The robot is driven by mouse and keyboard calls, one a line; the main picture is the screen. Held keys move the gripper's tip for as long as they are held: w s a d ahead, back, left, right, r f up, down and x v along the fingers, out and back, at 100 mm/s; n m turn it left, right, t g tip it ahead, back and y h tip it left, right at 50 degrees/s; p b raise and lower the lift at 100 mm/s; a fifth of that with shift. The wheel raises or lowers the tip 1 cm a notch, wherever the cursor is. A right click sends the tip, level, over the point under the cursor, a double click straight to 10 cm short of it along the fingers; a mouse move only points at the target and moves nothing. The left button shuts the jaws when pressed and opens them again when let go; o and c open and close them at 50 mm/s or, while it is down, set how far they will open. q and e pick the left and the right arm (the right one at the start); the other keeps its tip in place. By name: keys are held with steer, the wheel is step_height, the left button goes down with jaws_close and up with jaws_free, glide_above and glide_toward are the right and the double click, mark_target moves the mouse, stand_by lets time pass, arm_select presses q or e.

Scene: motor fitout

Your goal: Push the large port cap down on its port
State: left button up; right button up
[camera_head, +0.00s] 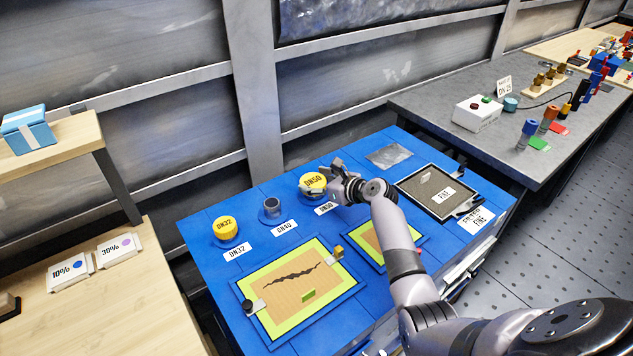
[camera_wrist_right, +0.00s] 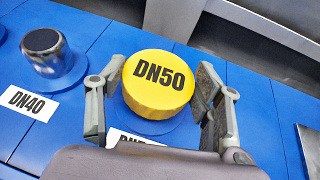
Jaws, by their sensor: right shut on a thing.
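The large port cap, yellow and marked DN50 (camera_head: 312,181), stands at the back of the blue bench; it fills the middle of the right wrist view (camera_wrist_right: 157,88). My right gripper (camera_head: 326,184) is shut on it, one finger on each side of its rim, as the right wrist view shows (camera_wrist_right: 161,78). The cap looks about level over a round blue base (camera_wrist_right: 180,132). The cap hides its port, so I cannot tell how far down it sits. My left gripper is not in view.
A yellow DN32 cap (camera_head: 225,228) and the grey uncapped-looking DN40 port (camera_head: 272,207) stand left of it. A cracked-panel board (camera_head: 340,283) lies in front. A FINE mesh tray (camera_head: 405,188) lies to the right. A wall stands behind the bench.

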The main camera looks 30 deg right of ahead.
steer(key=shift+f, duration=0.25)
stand_by(0.4)
steer(key=o, duration=0.9)
steer(key=v, duration=1.2)
steer(key=shift+s+f, duration=0.1)
